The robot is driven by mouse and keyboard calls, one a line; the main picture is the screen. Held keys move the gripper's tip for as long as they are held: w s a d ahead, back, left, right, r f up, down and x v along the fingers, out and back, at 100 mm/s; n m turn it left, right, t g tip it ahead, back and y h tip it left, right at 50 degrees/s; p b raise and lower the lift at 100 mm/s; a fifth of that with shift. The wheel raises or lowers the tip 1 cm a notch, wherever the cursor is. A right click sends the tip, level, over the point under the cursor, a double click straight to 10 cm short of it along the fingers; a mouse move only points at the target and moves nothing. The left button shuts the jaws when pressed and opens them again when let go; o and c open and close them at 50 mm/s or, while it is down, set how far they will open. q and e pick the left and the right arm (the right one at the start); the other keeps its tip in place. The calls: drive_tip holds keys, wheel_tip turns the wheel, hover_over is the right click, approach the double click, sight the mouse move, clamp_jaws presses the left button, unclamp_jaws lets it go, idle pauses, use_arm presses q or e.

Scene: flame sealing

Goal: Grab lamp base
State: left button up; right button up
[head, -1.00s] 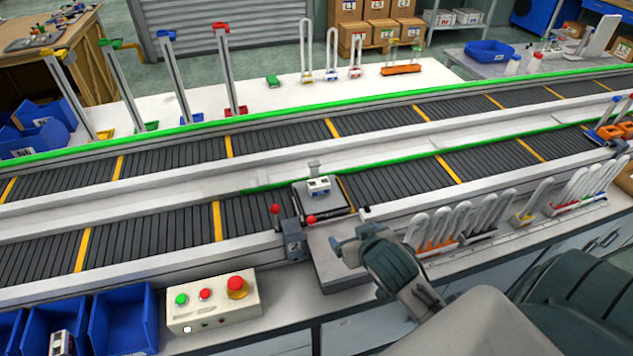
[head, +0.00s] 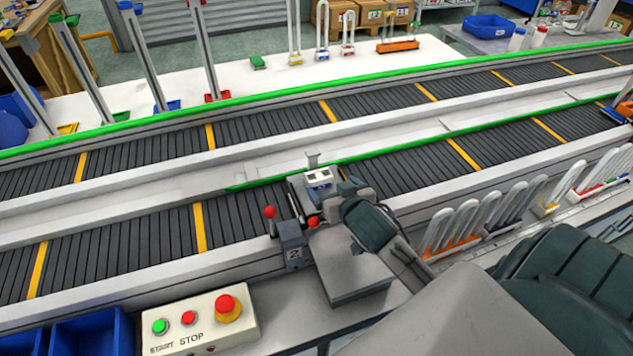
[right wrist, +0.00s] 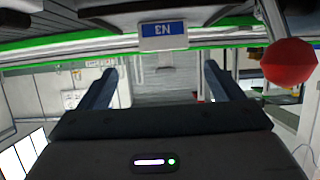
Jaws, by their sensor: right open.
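The lamp base (head: 319,178), a small white block with dark blue marks, sits on the dark fixture at the near conveyor's edge. It also shows in the right wrist view as a white block with a blue label (right wrist: 164,36), upside down at the top centre. My right gripper (head: 338,194) is just right of and nearer than the lamp base in the head view. In the right wrist view its two fingers (right wrist: 160,85) are spread with nothing between them, and the block lies beyond their tips. My left gripper is not in view.
Red ball knobs (head: 269,212) stand beside the fixture; one looms close in the right wrist view (right wrist: 289,62). A grey block (head: 345,268) lies below my right arm. A button box (head: 200,322) stands at front left. White lamp tubes (head: 465,222) stand in racks at right.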

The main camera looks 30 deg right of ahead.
sight(320, 177)
drive_tip(key=p+x, duration=0.1)
drive_tip(key=x, duration=0.3)
drive_tip(key=shift+w+r, duration=0.1)
drive_tip(key=x, duration=0.1)
drive_tip(key=p+x, duration=0.1)
drive_tip(key=x, duration=0.2)
drive_tip(key=shift+w+a+f+p, duration=0.2)
drive_tip(key=shift+w+a+p, duration=0.1)
drive_tip(key=shift+p, duration=0.1)
drive_tip(key=shift+w+d+f, duration=0.1)
drive_tip(key=shift+w+f, duration=0.1)
drive_tip(key=shift+w, duration=0.15)
drive_tip(key=c, duration=1.1)
